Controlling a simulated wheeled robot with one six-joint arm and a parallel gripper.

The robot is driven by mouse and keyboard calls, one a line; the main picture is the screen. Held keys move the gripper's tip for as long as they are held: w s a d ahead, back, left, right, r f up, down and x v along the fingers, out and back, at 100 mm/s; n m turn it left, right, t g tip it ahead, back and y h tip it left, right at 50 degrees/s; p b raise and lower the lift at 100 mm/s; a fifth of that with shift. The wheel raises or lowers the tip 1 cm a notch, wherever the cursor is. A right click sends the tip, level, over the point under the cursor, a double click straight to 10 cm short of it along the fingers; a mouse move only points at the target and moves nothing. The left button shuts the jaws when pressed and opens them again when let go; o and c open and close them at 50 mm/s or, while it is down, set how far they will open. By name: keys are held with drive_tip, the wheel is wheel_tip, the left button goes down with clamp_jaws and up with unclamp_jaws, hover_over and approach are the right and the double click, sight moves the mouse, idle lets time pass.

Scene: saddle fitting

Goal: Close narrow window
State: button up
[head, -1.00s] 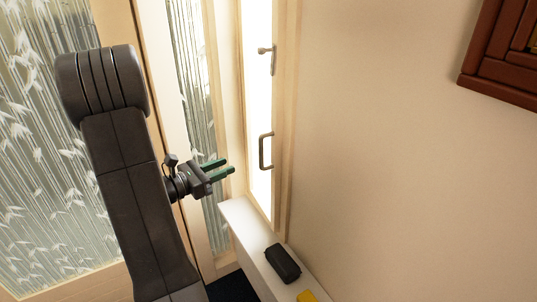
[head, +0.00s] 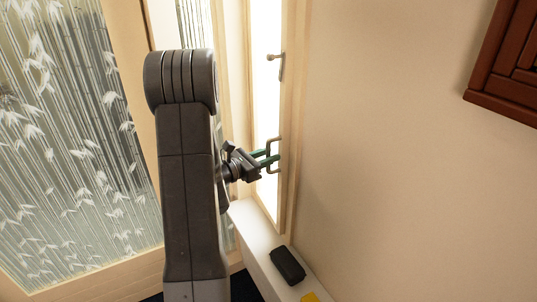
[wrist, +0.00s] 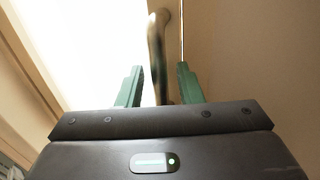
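The narrow window (head: 267,105) is a tall, bright pane in a light wooden frame beside the wall. Whether it stands ajar is hard to tell. A lever (head: 281,65) sits on the upper part of its frame, and a D-shaped pull handle (head: 277,145) is lower down. My gripper (head: 272,158) reaches the pull handle from the left. In the wrist view, the two green fingers of my gripper (wrist: 158,85) are apart, with the bar of the pull handle (wrist: 157,50) between them. Gaps show on both sides of the bar.
A white ledge (head: 250,225) runs below the window, with a black case (head: 287,265) and a yellow item (head: 310,297) on it. A bamboo-patterned glass panel (head: 70,150) is at the left. A dark red wooden frame (head: 510,70) hangs on the right wall.

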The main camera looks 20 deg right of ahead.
sight(280, 152)
drive_tip(key=shift+d, duration=0.25)
clamp_jaws()
drive_tip(key=shift+d+f+t+b, duration=0.1)
drive_tip(key=shift+d+t+b, duration=0.2)
drive_tip(key=shift+d+b, duration=0.2)
drive_tip(key=shift+s+d+n+t+b, duration=0.15)
drive_tip(key=shift+d+n+t+b, duration=0.45)
drive_tip(key=shift+d, duration=0.2)
drive_tip(key=shift+r+y, duration=0.2)
drive_tip(key=shift+y, duration=0.1)
drive_tip(key=shift+c, duration=0.5)
unclamp_jaws()
drive_tip(key=shift+d, duration=0.1)
drive_tip(key=shift+o, duration=0.5)
drive_tip(key=shift+f, duration=0.1)
